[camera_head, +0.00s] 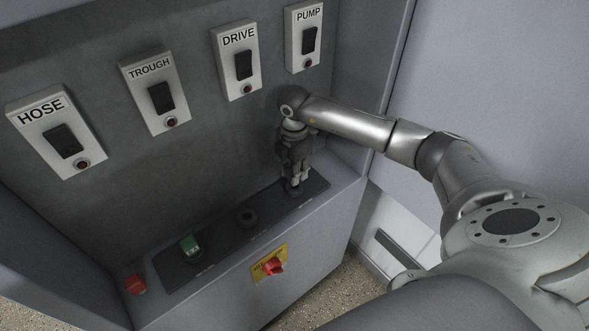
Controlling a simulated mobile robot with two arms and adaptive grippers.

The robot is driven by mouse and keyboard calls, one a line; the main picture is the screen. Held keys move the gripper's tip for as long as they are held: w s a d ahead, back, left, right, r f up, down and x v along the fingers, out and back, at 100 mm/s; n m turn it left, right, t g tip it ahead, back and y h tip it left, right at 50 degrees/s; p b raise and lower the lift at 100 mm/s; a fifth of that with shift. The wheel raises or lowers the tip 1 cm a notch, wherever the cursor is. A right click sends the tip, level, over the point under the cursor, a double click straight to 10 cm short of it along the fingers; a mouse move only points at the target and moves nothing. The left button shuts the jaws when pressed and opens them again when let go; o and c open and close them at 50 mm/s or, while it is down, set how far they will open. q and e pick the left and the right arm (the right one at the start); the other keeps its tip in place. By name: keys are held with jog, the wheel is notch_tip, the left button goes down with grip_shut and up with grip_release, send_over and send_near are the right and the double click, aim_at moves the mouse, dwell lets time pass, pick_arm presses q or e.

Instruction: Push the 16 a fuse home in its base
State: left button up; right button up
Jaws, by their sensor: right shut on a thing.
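My right gripper (295,183) points down at the right end of a dark base strip (218,237) on the cabinet's ledge. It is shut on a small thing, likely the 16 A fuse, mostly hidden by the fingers. The fingertips are right at the rightmost base; I cannot tell how deep the fuse sits in it. A round dark base (246,216) shows in the middle of the strip. The labels along the strip are too small to read. My left gripper is not in view.
Switch plates marked HOSE (56,131), TROUGH (155,91), DRIVE (236,60) and PUMP (304,36) are on the back wall. A red knob on a yellow plate (270,263) sticks out of the front panel. A red part (135,284) is at the ledge's left.

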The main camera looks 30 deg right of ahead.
jog(key=shift+f+b, duration=1.05)
jog(key=shift+f, duration=0.45)
jog(key=o, duration=1.1)
jog(key=shift+r, duration=0.15)
notch_tip(320, 180, up, 12)
jog(key=shift+f, duration=0.1)
jog(key=shift+f, duration=0.1)
